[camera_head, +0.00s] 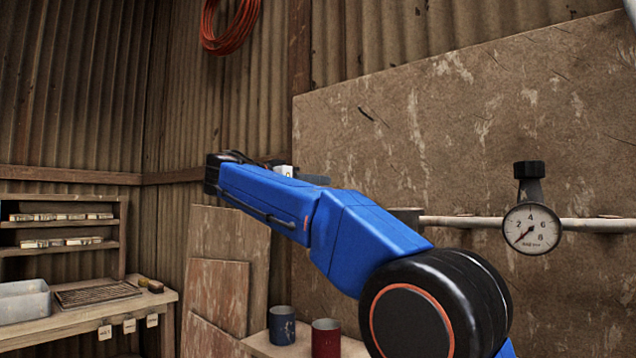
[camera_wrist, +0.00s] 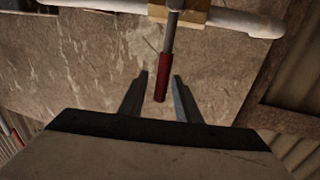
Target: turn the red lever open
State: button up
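The red lever handle (camera_wrist: 162,80) shows in the wrist view, on the end of a grey metal rod that hangs from a fitting on the pale pipe. My gripper (camera_wrist: 160,76) is open, with one grey finger on each side of the handle's lower part. Gaps show between the handle and both fingers; I cannot tell how deep the handle lies between them. In the head view my blue arm hides the lever, and only a little of my gripper (camera_head: 314,180) shows past the arm.
The pipe (camera_head: 455,222) runs along a worn wall panel (camera_head: 450,120) and carries a round gauge (camera_head: 531,228). A blue can (camera_head: 282,326) and a red can (camera_head: 326,340) stand on a low surface. A workbench (camera_head: 90,318) with a grey bin (camera_head: 24,302) is at left.

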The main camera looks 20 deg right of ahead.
jog(key=shift+w+d, duration=0.25)
jog(key=shift+d, duration=0.4)
jog(key=shift+c, duration=0.6)
grip_shut()
jog(key=shift+d, duration=0.1)
